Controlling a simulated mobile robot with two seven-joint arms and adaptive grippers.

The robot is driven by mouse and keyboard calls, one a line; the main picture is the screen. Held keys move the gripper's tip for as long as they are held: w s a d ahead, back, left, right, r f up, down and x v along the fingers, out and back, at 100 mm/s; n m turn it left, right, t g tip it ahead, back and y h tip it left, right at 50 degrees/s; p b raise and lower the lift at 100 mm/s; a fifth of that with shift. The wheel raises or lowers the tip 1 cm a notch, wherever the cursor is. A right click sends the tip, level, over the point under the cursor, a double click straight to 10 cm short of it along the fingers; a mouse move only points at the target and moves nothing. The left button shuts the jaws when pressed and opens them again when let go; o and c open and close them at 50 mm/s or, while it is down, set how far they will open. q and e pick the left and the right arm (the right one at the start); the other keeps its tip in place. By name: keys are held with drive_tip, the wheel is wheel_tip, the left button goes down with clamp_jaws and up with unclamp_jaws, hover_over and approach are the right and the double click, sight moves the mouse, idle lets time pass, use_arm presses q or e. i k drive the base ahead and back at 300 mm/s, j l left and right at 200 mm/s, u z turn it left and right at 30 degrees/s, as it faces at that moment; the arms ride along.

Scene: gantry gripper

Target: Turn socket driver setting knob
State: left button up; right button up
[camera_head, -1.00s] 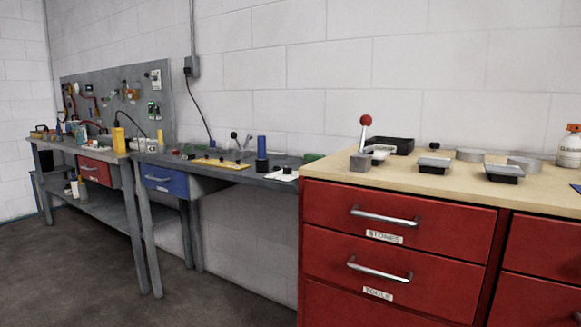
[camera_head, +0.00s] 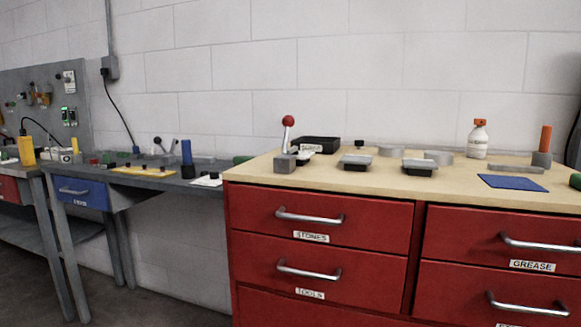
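I cannot tell for sure which thing is the socket driver or its setting knob. A small black knob-like piece (camera_head: 360,143) stands at the back of the wooden top of the red cabinet. On the grey bench, a yellow strip (camera_head: 143,172) carries several small dark knobs. A blue upright cylinder (camera_head: 187,152) on a dark base stands to the right of the strip. Neither of my grippers is in view.
The red drawer cabinet (camera_head: 320,262) fills the front right. On its top are a red-ball lever (camera_head: 288,136), black trays, a white bottle (camera_head: 479,140), a blue mat (camera_head: 512,182) and an orange-handled tool (camera_head: 545,142). Floor shows at lower left.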

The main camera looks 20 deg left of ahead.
sight(213, 174)
drive_tip(key=j+z, duration=1.05)
drive_tip(key=k+j+z, duration=0.2)
drive_tip(key=j, duration=0.15)
drive_tip(key=j+z, duration=0.2)
drive_tip(key=k+j+z, duration=0.2)
drive_tip(key=k+j, duration=0.2)
drive_tip(key=j, duration=0.2)
drive_tip(key=k+j, duration=0.2)
drive_tip(key=j, duration=0.2)
drive_tip(key=k+j+z, duration=0.1)
drive_tip(key=j, duration=0.3)
drive_tip(key=k, duration=0.1)
